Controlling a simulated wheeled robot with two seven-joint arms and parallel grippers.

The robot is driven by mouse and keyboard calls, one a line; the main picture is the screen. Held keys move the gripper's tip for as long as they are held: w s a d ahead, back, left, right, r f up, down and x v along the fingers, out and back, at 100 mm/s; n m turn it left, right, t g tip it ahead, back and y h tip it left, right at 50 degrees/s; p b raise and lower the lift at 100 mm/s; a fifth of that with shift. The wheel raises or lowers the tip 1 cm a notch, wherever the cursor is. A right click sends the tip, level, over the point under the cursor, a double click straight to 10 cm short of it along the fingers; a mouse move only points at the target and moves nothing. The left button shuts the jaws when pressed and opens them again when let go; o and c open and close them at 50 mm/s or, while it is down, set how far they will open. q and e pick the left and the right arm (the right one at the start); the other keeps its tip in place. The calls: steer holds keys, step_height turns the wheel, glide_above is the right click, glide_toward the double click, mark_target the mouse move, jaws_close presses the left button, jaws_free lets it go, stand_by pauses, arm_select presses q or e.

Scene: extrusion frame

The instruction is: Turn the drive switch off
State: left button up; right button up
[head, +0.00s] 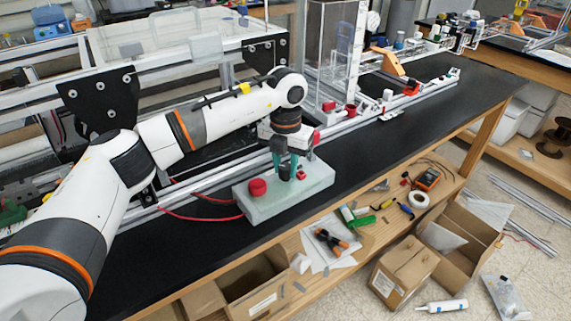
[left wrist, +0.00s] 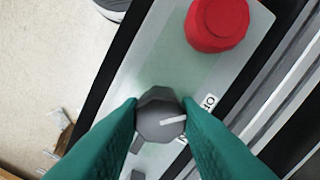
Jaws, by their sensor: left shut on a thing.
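My left gripper (head: 287,168) reaches down onto a pale grey-green control box (head: 310,188) on the black bench. In the left wrist view its two green fingers (left wrist: 160,118) are shut on the dark grey drive switch knob (left wrist: 156,112), one on each side. The knob's white pointer line points right and slightly up in that view. A printed "O" mark (left wrist: 209,101) shows on the panel, and another label lower down is partly hidden by a finger. A red push button (head: 257,187) sits beside the switch; it also shows in the left wrist view (left wrist: 217,24). My right gripper is out of view.
Red cables (head: 200,217) run from the box across the bench. Aluminium rails (head: 345,125) lie behind it. The black bench top (head: 425,115) is mostly clear to the right. A wooden shelf below holds tools, tape (head: 418,199) and a meter (head: 428,179).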

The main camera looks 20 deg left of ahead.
mark_target(285, 167)
arm_select(q)
steer(key=shift+r, duration=0.1)
steer(key=o, duration=1)
step_height(285, 167, up, 12)
steer(key=shift+b, duration=0.95)
steer(key=shift+s, duration=0.1)
